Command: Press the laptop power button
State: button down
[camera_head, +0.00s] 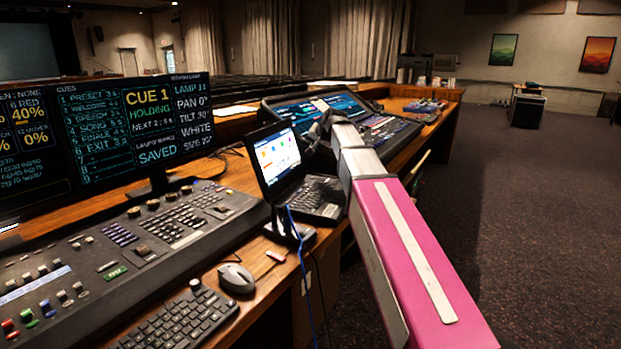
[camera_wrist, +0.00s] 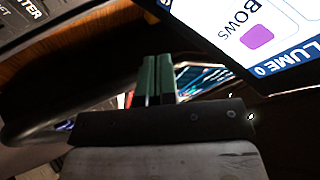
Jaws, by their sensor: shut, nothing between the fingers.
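The open laptop (camera_head: 318,197) stands on the desk in the middle of the head view, its lit screen (camera_head: 277,158) showing coloured icons. My arm reaches in from the lower right, and my gripper (camera_head: 318,130) is by the right edge of the screen, above the keyboard side. In the wrist view, my gripper's green fingers (camera_wrist: 158,72) are shut together and empty. Part of the laptop screen (camera_wrist: 262,38) shows at the upper right there, and keys (camera_wrist: 35,15) show at the upper left. I cannot make out the power button in either view. I cannot tell whether the fingertips touch the laptop.
A lighting console (camera_head: 130,240) and a large monitor (camera_head: 100,130) are left of the laptop. A second console (camera_head: 385,128) stands behind it. A mouse (camera_head: 236,278), a keyboard (camera_head: 180,322) and a blue cable (camera_head: 301,262) are in front. Open carpet (camera_head: 540,200) is at right.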

aim_at(314, 177)
jog(key=shift+f, duration=0.15)
jog(key=shift+f, duration=4.25)
jog(key=shift+f, duration=0.1)
jog(key=shift+f, duration=0.35)
jog(key=shift+f, duration=0.3)
jog(key=shift+r, duration=0.75)
jog(key=shift+r, duration=0.1)
